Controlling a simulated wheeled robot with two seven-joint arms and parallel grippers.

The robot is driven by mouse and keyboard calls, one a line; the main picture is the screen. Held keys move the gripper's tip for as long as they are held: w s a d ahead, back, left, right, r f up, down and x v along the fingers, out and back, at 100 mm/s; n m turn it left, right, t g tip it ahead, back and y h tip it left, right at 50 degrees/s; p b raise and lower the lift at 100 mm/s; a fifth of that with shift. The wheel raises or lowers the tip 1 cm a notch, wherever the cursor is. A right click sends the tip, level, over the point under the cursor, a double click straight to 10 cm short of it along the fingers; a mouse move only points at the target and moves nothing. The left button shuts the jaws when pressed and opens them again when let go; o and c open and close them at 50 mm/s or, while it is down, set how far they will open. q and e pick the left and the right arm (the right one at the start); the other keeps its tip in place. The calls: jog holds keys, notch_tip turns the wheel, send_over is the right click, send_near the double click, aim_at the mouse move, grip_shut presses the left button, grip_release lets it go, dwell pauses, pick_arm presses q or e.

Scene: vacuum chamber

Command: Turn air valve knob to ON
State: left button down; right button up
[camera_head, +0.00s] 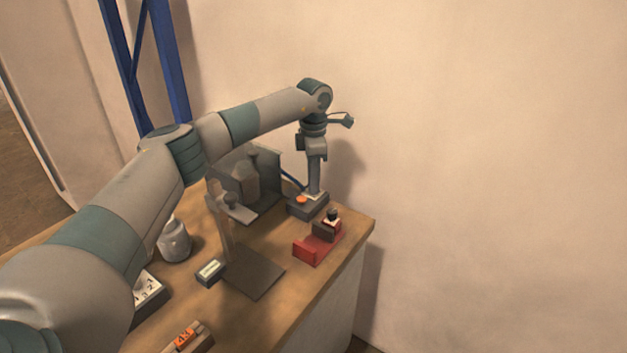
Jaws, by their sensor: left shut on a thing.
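My left arm comes in from the left and reaches over the table. My left gripper (314,192) points straight down at the top of a small dark grey box (309,211) near the table's back right edge. It is shut on a small part there, which looks like the air valve knob; the fingers hide most of it, and I cannot read its setting. A round orange part (301,199) shows on the box just left of the fingertips. My right gripper is not in view.
A red block (306,251) with a dark knob (333,214) stands in front of the box. A grey bench apparatus (264,164) stands behind left, and a stand with a flat base (256,280) nearer. A small meter (209,272) and grey jar (174,242) lie left. The wall is close behind.

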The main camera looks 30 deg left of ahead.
pick_arm(q)
jog(key=c, duration=1.6)
grip_release()
jog(key=shift+r, duration=0.1)
